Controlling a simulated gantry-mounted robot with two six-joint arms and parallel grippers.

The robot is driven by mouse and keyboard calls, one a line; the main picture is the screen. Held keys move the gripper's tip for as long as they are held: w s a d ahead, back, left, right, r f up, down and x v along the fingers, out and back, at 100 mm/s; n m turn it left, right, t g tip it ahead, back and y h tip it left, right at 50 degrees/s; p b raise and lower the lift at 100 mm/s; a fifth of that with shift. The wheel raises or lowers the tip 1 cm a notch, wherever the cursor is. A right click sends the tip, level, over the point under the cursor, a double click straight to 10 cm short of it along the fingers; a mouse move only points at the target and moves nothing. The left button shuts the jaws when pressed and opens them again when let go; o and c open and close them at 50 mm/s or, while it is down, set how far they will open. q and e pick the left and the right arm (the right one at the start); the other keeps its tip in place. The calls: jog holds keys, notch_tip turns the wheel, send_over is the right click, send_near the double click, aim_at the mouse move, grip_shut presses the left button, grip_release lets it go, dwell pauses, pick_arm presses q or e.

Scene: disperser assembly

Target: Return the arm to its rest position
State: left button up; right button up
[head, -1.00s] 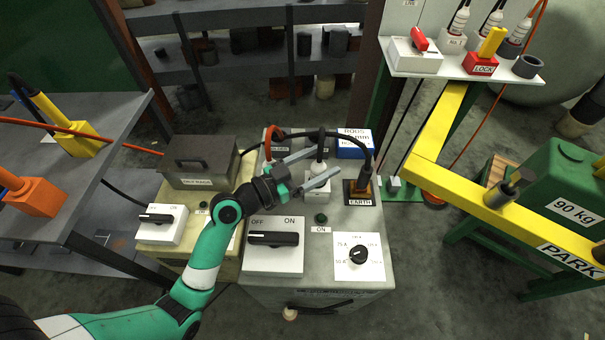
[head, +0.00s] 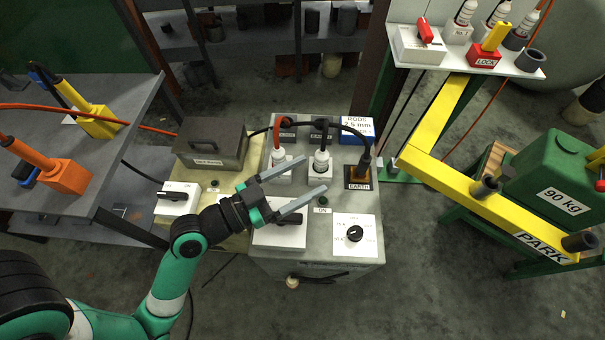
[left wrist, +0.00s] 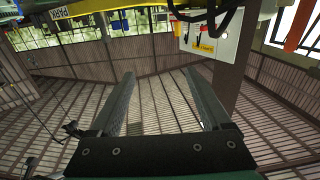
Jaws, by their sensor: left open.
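My left arm, green and white, comes in from the lower left of the head view. Its gripper (head: 316,173) is open, with nothing between its two grey fingers. It hangs above the grey-topped machine cabinet (head: 272,242), in front of the white sockets, and partly covers the white switch box (head: 284,236). My right gripper is not in view.
An orange-sleeved plug (head: 279,146) and a black plug (head: 321,145) stand in white sockets; another plug stands at the EARTH block (head: 357,184). A dark metal box (head: 212,145) is left. A yellow beam (head: 435,125) and green 90 kg weight (head: 565,180) are right.

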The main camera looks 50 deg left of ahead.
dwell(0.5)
pick_arm(q)
jog(key=w+d+r+m+t+h+p, duration=0.1)
jog(key=w+d+r+m+t+h, duration=0.1)
jog(key=r, duration=0.7)
jog(key=w+d+r+m+t+h+p, duration=0.1)
jog(key=w+d+r+m+h, duration=0.15)
jog(key=r, duration=0.65)
jog(key=w+d+r+m+t+h+p, duration=0.1)
jog(key=d+r+m+t+p, duration=0.1)
jog(key=r, duration=0.7)
notch_tip(320, 180, up, 57)
jog(key=s+a+n+t+y+p, duration=0.1)
jog(key=n+t+y+p, duration=0.3)
jog(key=p, duration=3.4)
jog(key=s+n+y, duration=0.1)
jog(key=n, duration=0.2)
jog(key=shift+s+a+f+t+y+p, duration=0.2)
jog(key=shift+a+t+y+p, duration=0.1)
jog(key=shift+a+y+p, duration=0.1)
